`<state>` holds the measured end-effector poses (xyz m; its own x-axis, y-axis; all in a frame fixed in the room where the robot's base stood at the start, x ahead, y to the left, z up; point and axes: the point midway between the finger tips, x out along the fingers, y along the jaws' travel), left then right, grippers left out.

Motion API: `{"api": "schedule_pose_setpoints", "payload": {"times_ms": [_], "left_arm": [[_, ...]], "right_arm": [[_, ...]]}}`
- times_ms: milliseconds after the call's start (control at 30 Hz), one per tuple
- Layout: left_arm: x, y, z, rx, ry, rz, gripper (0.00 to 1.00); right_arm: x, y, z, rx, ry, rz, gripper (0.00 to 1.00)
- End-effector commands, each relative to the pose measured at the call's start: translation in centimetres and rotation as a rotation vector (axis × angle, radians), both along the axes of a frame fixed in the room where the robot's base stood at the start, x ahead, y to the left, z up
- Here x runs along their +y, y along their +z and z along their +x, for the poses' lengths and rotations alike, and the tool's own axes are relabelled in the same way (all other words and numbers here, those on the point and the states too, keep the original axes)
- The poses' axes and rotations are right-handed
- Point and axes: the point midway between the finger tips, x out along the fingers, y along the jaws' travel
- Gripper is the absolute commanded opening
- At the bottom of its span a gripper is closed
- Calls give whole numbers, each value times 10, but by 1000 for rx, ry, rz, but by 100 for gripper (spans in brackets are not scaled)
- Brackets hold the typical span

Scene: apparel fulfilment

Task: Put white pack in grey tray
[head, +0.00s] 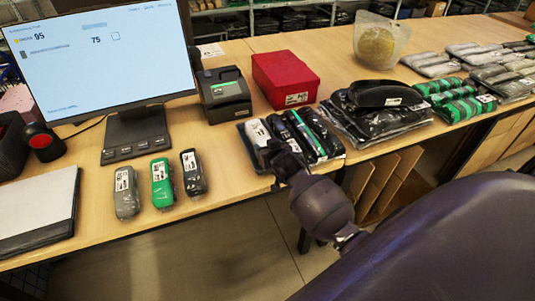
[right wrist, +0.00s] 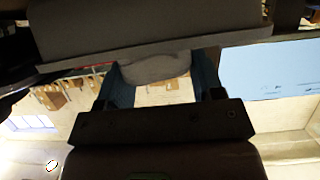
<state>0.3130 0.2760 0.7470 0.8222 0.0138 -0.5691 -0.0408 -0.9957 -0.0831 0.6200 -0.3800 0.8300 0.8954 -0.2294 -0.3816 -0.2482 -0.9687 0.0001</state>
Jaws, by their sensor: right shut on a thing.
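A white pack (head: 258,132) is at the left end of a row of dark packs on a flat dark tray (head: 334,155). My right gripper (head: 277,158) is at the front left of that row, close to the white pack. In the right wrist view my right gripper (right wrist: 160,85) has a pale, shaded pack (right wrist: 155,68) between its blue fingers. It looks like the white pack; I cannot tell whether it is clear of the tray. The dark tray may be the grey one; its colour is hard to judge. My left gripper is not in view.
Grey, green and black packs (head: 162,183) stand at the front left, before a monitor (head: 100,50). A black device (head: 222,95) and red box (head: 285,80) stand behind the row. Black bagged items (head: 375,105) lie to the right. Bare table lies left of the row.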

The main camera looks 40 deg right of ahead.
Motion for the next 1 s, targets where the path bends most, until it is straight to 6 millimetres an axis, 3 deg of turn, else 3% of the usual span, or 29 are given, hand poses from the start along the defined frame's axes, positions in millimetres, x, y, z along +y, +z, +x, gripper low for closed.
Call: {"api": "schedule_pose_setpoints", "payload": {"times_ms": [33,133,567,600,633,1000], "left_arm": [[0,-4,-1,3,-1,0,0],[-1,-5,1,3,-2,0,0],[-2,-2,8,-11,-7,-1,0],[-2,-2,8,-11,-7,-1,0],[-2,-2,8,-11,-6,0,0],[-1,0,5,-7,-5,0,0]], "right_arm": [[0,-12,0,5,-1,2,37],[0,-23,0,4,-1,1,37],[0,-26,0,1,0,0,37],[0,-25,0,1,0,0,67],[0,-25,0,0,0,0,72],[0,-20,-1,0,0,0,72]]}}
